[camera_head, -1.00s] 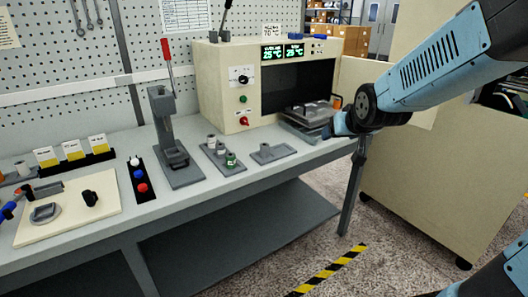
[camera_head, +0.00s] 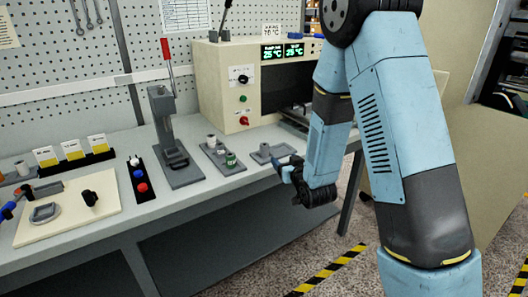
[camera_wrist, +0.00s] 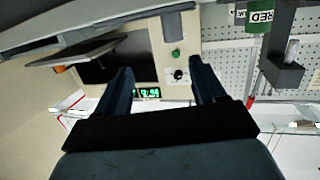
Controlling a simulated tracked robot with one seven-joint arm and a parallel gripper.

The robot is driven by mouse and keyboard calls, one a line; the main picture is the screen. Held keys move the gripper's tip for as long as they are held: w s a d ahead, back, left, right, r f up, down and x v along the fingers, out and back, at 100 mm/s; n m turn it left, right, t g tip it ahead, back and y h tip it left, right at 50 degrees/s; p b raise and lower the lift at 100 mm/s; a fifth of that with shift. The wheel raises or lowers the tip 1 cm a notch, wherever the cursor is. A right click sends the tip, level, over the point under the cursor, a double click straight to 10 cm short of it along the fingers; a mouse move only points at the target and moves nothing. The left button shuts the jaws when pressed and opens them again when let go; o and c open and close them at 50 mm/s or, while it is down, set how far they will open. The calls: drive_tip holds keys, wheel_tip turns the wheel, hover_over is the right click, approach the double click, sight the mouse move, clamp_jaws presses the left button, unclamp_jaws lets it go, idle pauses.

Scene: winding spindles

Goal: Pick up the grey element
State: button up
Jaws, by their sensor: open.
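A small light grey cylinder (camera_head: 212,141) stands on a flat grey plate (camera_head: 209,149) on the bench. I cannot tell for certain which of these is the grey element. My gripper (camera_head: 286,163) is at the bench's front edge, right of these parts and apart from them. In the wrist view my gripper (camera_wrist: 161,80) has its fingers spread with nothing between them. The green cylinder shows at that view's top right (camera_wrist: 260,16).
A second grey plate with a raised fitting (camera_head: 264,151) lies close beside my gripper. A lever press (camera_head: 175,150) stands left of the parts. A beige oven (camera_head: 225,85) stands behind them, partly hidden by my arm. A button strip (camera_head: 141,180) is farther left.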

wheel_tip(320, 180, down, 3)
drive_tip(key=a+y, duration=0.1)
drive_tip(key=a, duration=0.1)
approach(266, 151)
drive_tip(key=shift+n+t, duration=0.3)
drive_tip(key=x, duration=0.2)
drive_tip(key=f+x, duration=0.1)
drive_tip(key=x, duration=0.2)
drive_tip(key=shift+s+a+f, duration=0.1)
drive_tip(key=shift+x, duration=2.65)
drive_tip(key=shift+r, duration=0.25)
drive_tip(key=c, duration=1.1)
